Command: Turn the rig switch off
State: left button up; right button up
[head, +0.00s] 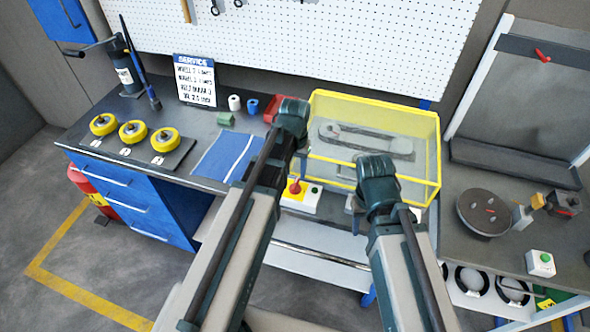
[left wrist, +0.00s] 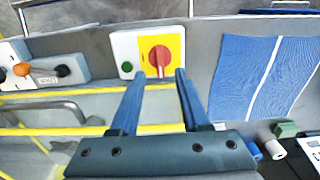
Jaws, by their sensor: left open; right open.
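The rig switch is a red rotary knob (left wrist: 160,56) on a yellow plate, with a green button (left wrist: 127,67) beside it on a white box. In the head view the red knob (head: 295,186) shows on the bench's front edge, between my arms. My left gripper (left wrist: 160,75) is open and empty, its fingertips spread close to the knob, one toward each side of it; contact cannot be told. In the head view my left wrist hides its fingers. My right gripper (head: 376,182) is open, right of the switch; its fingers are mostly hidden.
A yellow-framed clear case (head: 425,160) stands behind the switch. A blue mat (head: 226,158) lies to the left. A second box with an orange knob (left wrist: 22,69) sits beside the switch. A round dark disc (head: 484,211) is on the right bench.

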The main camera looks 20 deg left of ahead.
aim_at(295, 184)
pick_arm(q)
notch_tip(295, 184, up, 8)
jog(key=p, duration=0.6)
jog(key=shift+p, duration=0.4)
pick_arm(e)
notch_tip(295, 184, up, 8)
pick_arm(q)
jog(key=shift+f, duration=0.15)
pick_arm(e)
jog(key=shift+f, duration=0.1)
pick_arm(q)
jog(key=s+d+f+m+y+b, duration=0.1)
jog(key=s+d+f+m+b, duration=0.2)
jog(key=s+d+f+b, duration=0.7)
jog(key=s+f+b, duration=0.2)
jog(key=s+b, duration=0.1)
jog(key=shift+s+d+f+m, duration=0.25)
jog(key=shift+s+d+m, duration=0.05)
jog(key=shift+s+d, duration=0.1)
pick_arm(e)
notch_tip(295, 184, down, 13)
